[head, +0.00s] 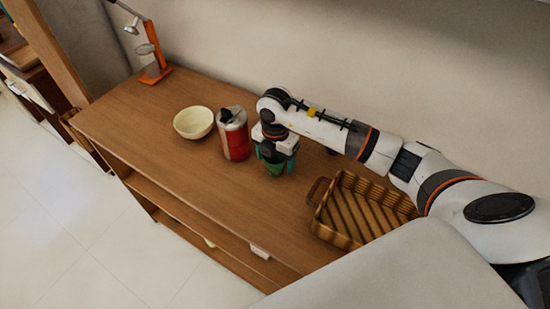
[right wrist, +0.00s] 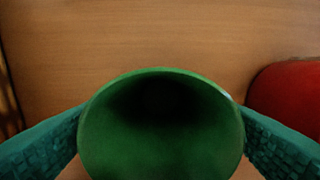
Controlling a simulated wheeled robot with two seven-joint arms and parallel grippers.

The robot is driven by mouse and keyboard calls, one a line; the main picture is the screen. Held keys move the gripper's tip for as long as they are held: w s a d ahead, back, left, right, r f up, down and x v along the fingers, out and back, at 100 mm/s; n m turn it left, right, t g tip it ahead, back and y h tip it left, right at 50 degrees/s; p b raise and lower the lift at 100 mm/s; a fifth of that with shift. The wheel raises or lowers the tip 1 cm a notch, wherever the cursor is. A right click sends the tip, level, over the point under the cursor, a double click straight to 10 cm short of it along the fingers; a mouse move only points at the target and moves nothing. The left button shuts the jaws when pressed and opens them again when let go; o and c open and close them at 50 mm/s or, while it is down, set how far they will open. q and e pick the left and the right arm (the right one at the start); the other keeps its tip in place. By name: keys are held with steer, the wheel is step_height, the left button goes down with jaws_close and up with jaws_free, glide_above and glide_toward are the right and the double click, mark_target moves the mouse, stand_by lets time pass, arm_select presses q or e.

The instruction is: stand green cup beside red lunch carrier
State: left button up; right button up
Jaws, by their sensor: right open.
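The green cup (head: 274,169) stands on the wooden tabletop, just right of the red lunch carrier (head: 236,138), which has a grey top and dark handle. My right gripper (head: 276,161) points down over the cup, open, with a teal finger on either side of it. In the right wrist view I look into the open mouth of the cup (right wrist: 160,125) between the two fingers. I cannot tell whether the fingers touch its wall. The red side of the lunch carrier (right wrist: 288,98) shows at the right there. My left gripper is not in view.
A cream bowl (head: 193,122) stands left of the lunch carrier. A brown striped basket (head: 325,222) with a handle stands right of the cup. An orange-based lamp (head: 155,73) stands at the far left end. The table's (head: 165,155) front left part is clear.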

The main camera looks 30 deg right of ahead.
step_height(320, 180, up, 12)
steer(key=b, duration=0.2)
steer(key=shift+b, duration=0.35)
